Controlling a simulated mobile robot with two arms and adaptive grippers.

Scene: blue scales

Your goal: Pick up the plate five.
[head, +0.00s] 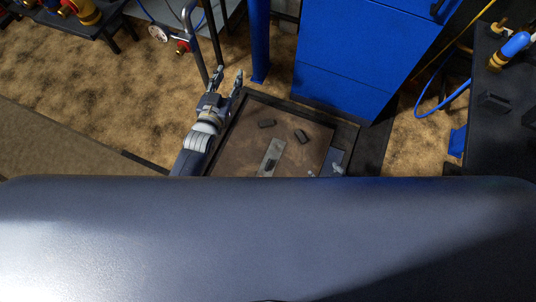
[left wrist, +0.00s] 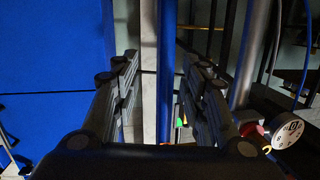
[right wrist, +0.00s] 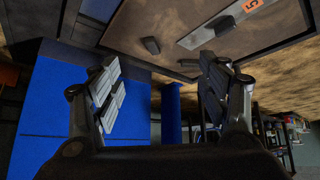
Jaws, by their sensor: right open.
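A light grey flat strip (head: 274,150) lies on the brown platform, with a small dark block on it. In the right wrist view the strip (right wrist: 192,38) carries an orange 5 at the top edge, partly cut off. My left gripper (head: 229,75) is open and empty beyond the platform's upper left corner; its spread fingers also show in the left wrist view (left wrist: 160,62). My right gripper (right wrist: 160,68) is open and empty, with the strip beyond its fingertips. In the head view I cannot make out the right gripper clearly.
A dark table (head: 500,130) is at right. A dial gauge (left wrist: 288,131) is near my left gripper.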

